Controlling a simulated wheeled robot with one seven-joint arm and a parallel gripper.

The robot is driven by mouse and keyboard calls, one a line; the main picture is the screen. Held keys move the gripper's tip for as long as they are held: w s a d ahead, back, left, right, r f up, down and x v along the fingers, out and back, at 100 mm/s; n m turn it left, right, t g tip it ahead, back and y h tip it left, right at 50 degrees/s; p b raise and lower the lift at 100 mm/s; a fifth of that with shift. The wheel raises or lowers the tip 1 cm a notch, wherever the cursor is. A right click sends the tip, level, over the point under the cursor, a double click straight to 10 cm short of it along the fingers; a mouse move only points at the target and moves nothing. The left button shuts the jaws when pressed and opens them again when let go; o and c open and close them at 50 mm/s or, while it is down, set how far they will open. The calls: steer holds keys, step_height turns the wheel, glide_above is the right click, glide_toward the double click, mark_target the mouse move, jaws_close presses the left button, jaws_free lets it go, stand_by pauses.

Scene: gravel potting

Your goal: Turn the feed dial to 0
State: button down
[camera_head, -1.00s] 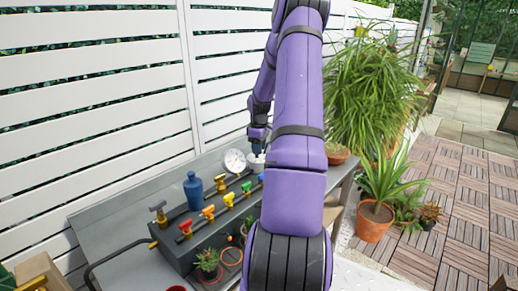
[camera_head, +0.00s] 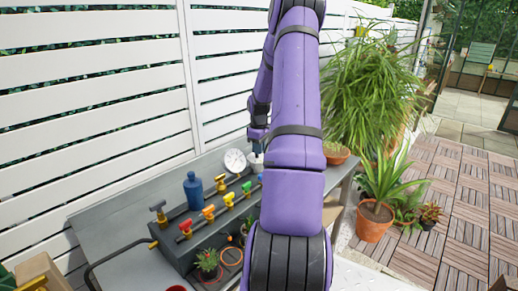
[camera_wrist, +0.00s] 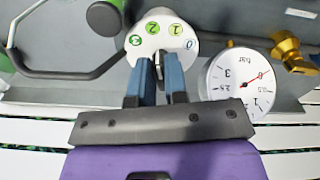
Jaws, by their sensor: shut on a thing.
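The feed dial (camera_wrist: 145,45) is a white round plate with coloured number marks along its far edge, seen in the wrist view. The 0 mark (camera_wrist: 190,44) is at the right end of the row, followed leftward by 1, 2 and a darker green mark. My gripper (camera_wrist: 162,70) has its two blue-grey fingers shut on the dial's dark knob, in front of the plate. The fingers hide much of the knob, so I cannot tell which mark it points to. In the head view, a white part of the dial (camera_head: 254,159) shows beside my arm.
A round pressure gauge (camera_wrist: 241,82) with a red needle stands close right of my fingers. A brass fitting (camera_wrist: 287,48) is beyond it. On the bench, a blue bottle (camera_head: 194,190) and several coloured valves (camera_head: 209,212) stand left of my arm. A white slatted fence (camera_head: 95,110) is behind.

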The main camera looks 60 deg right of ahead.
steer(key=m, duration=0.4)
steer(key=shift+a, duration=0.2)
steer(key=m, duration=0.3)
steer(key=shift+w+a+m, duration=0.1)
steer(key=shift+w+m, duration=0.05)
steer(key=shift+m, duration=0.25)
steer(key=m, duration=0.3)
steer(key=shift+w+a+m, duration=0.1)
steer(key=shift+m, duration=0.2)
steer(key=shift+w+m, duration=0.1)
steer(key=shift+m, duration=1.7)
steer(key=c, duration=1.1)
jaws_free()
steer(key=shift+c, duration=0.2)
steer(key=shift+r, duration=0.15)
